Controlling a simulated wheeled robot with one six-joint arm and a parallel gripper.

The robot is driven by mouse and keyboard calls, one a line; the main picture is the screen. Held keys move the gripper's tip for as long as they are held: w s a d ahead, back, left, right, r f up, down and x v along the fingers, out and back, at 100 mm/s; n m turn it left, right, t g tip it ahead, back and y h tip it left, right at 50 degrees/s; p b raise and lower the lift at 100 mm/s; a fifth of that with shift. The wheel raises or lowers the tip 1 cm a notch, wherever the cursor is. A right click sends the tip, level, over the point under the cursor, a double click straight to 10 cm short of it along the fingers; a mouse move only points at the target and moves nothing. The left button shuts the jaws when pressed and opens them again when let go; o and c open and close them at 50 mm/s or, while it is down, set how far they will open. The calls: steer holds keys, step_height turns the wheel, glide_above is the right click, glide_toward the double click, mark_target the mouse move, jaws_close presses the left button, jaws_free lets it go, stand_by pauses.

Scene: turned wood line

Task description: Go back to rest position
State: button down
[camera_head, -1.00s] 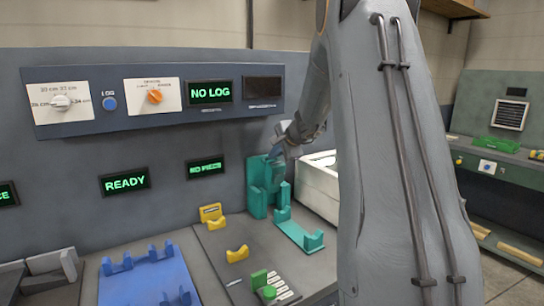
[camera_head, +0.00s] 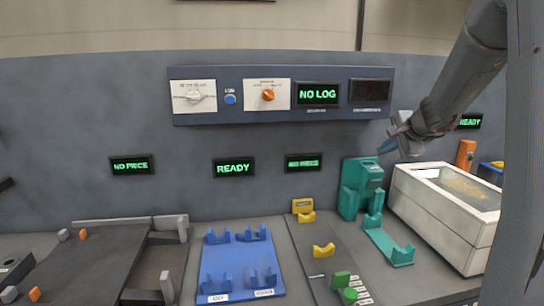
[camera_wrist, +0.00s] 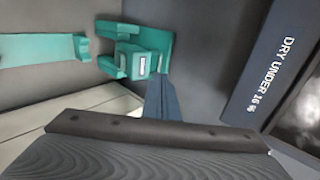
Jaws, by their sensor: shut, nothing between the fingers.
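My gripper (camera_head: 400,145) hangs in the air in front of the back wall, above and between the teal fixture and the white bin. It is shut with nothing visible in it. My arm comes down from the upper right of the head view. In the wrist view the dark tip of my gripper (camera_wrist: 163,97) shows against the teal fixture (camera_wrist: 140,60), apart from it as far as I can tell.
The teal fixture (camera_head: 352,190) and the white bin (camera_head: 425,215) stand below my gripper. A control panel (camera_head: 240,112) reading NO LOG juts from the wall. A blue rack (camera_head: 240,262) and yellow holders (camera_head: 323,251) are on the bench.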

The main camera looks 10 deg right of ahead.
steer(key=s+a+f+n+g+y, duration=0.1)
steer(key=s+a+f+n+g, duration=0.35)
steer(key=a, duration=0.75)
steer(key=s+a+f+n+g, duration=0.1)
steer(key=s+a+f+n, duration=0.3)
steer(key=s, duration=0.5)
steer(key=s+a+f+n+g, duration=0.2)
steer(key=s+a+f+n, duration=0.2)
steer(key=s, duration=0.6)
steer(key=s+a+f+n+g+h+b, duration=0.1)
steer(key=s+a+f+n, duration=0.4)
steer(key=s, duration=0.5)
step_height(320, 180, down, 3)
steer(key=shift+s+a+r, duration=0.15)
steer(key=shift+a, duration=0.8)
steer(key=shift+a+g, duration=0.1)
steer(key=shift+g, duration=0.15)
